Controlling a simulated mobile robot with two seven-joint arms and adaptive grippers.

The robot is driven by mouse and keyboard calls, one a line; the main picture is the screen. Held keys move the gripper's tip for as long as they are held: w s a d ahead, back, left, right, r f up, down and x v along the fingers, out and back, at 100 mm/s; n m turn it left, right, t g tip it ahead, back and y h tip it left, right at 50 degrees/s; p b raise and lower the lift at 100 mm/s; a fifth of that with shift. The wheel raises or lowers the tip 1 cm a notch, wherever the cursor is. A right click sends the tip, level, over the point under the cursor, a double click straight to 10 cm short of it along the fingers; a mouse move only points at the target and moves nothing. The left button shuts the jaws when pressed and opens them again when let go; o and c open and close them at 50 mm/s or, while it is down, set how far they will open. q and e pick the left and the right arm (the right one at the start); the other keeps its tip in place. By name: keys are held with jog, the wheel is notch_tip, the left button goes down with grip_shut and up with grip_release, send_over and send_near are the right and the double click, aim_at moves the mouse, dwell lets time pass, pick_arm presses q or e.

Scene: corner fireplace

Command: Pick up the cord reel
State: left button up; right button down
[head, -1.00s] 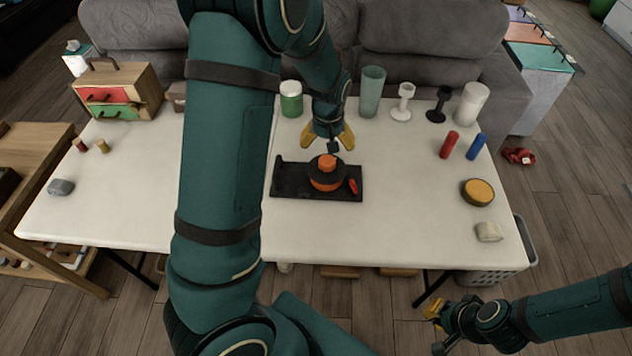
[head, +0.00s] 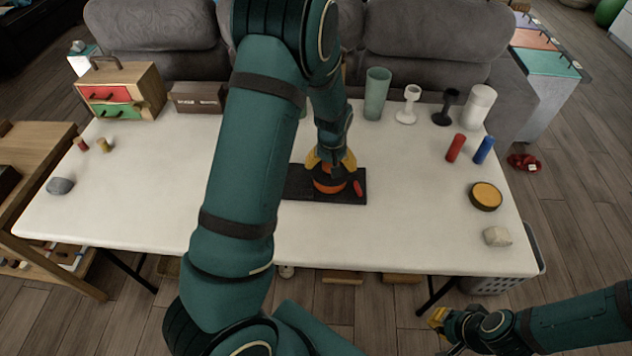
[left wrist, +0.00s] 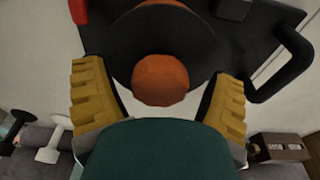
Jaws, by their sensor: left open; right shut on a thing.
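The cord reel (head: 328,186), orange with a black disc, sits on a flat black tray (head: 297,186) on the white table. My left gripper (head: 331,164) is over it, pointing down, its yellow fingers open. In the left wrist view, the reel's round orange knob (left wrist: 160,80) lies between the two fingers, with the dark disc (left wrist: 190,38) behind it. Whether the fingers touch the reel cannot be told. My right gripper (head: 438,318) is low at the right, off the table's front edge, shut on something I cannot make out.
A red piece (head: 358,188) lies on the tray's right part. A green glass (head: 377,94), a white goblet (head: 408,104) and a black goblet (head: 446,106) stand behind. A brown box (head: 197,97) is back left. The right-front tabletop is mostly clear.

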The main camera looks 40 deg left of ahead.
pick_arm(q)
jog(key=c, duration=1.2)
jog(key=shift+r, duration=0.1)
jog(key=shift+c, duration=1.1)
jog(key=shift+r, duration=0.1)
